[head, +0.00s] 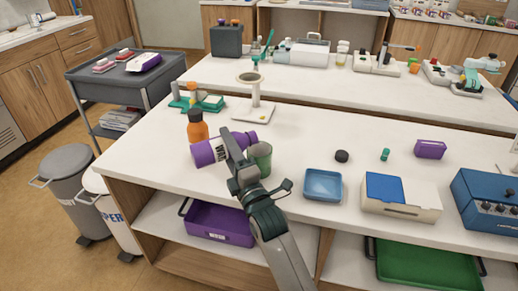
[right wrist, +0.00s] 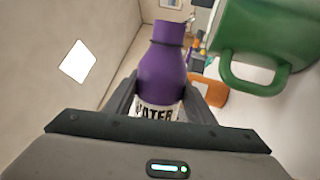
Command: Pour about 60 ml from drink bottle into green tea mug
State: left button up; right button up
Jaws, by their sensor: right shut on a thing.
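The drink bottle (head: 205,153) is purple with a white label reading WATER in the right wrist view (right wrist: 163,70). My right gripper (head: 231,148) is shut around its body. In the head view the bottle lies tipped nearly on its side, with its narrow neck towards the right. The green tea mug (head: 261,158) stands on the white counter just right of the gripper, partly hidden by it. The mug and its handle also show at the upper right of the right wrist view (right wrist: 262,40), beside the bottle's neck. No liquid is visible. My left gripper is out of view.
An orange bottle (head: 197,128) stands close behind the purple bottle. A white stand (head: 253,112) is farther back. A blue tray (head: 323,184) and a dark round object (head: 342,156) lie to the right. Counter between them is clear.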

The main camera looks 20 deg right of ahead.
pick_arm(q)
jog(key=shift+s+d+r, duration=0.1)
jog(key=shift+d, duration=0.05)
pick_arm(e)
jog(key=shift+a+r+m, duration=0.15)
jog(key=shift+a+m, duration=0.05)
jog(key=shift+m, duration=0.1)
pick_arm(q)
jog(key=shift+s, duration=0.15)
pick_arm(e)
jog(key=shift+a+r, duration=0.1)
pick_arm(q)
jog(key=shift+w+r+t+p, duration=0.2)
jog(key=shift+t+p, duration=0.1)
jog(key=shift+p, duration=0.15)
pick_arm(e)
jog(key=shift+r+m, duration=0.1)
jog(key=shift+m, duration=0.2)
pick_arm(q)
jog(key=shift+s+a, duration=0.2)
pick_arm(e)
jog(key=shift+r, duration=0.1)
dwell(0.4)
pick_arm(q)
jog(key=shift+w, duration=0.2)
